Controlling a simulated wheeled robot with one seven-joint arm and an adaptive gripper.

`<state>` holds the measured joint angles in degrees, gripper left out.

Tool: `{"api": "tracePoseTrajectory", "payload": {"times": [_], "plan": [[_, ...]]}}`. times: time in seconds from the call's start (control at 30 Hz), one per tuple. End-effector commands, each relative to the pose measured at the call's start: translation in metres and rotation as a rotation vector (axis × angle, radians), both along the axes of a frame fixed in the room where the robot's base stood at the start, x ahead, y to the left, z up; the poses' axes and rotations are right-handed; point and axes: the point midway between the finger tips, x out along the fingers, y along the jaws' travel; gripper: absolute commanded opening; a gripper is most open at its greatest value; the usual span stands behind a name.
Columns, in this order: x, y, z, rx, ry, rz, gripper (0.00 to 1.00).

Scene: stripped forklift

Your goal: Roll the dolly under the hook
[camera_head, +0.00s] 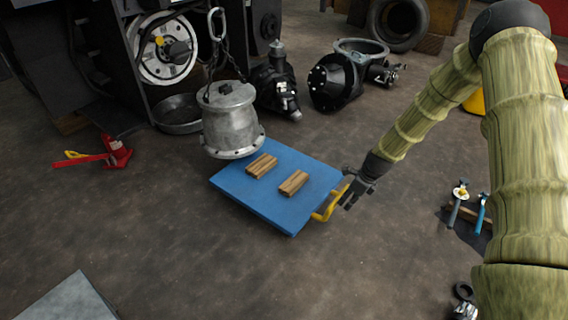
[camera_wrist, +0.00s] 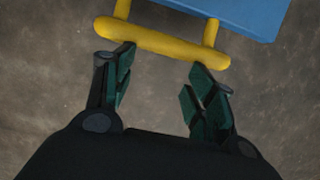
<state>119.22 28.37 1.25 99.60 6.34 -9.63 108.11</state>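The blue dolly (camera_head: 236,188) is a flat platform on the floor with two wooden blocks on top, a left block (camera_head: 262,165) and a right block (camera_head: 293,183). A yellow handle (camera_head: 327,211) sticks out of its right side. The hook (camera_head: 217,24) hangs on a chain at the upper left, above and left of the dolly. A grey metal drum (camera_head: 231,122) hangs below it, by the dolly's far left edge. My gripper (camera_wrist: 163,88) is open, its fingers apart, with the yellow bar (camera_wrist: 160,43) just ahead of the fingertips. The dolly's blue corner (camera_wrist: 250,14) shows beyond.
A red jack (camera_head: 116,152) stands at left, and a round pan (camera_head: 178,113) lies by the forklift (camera_head: 113,60). Black machine parts (camera_head: 338,82) stand behind the dolly. Tools (camera_head: 457,207) lie at right. The floor in front of the dolly is clear.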

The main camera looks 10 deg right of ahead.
Motion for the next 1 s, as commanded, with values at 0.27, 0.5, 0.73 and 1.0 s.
{"api": "tracePoseTrajectory", "payload": {"times": [0.27,0.5,0.73,1.0], "plan": [[0.019,0.014,0.003,-0.002,-0.007,0.000,0.54],[0.033,0.026,0.003,-0.001,-0.006,0.001,0.54],[0.047,0.037,0.003,-0.001,-0.006,0.001,0.54],[0.062,0.050,0.003,-0.001,-0.006,0.001,0.54]]}}
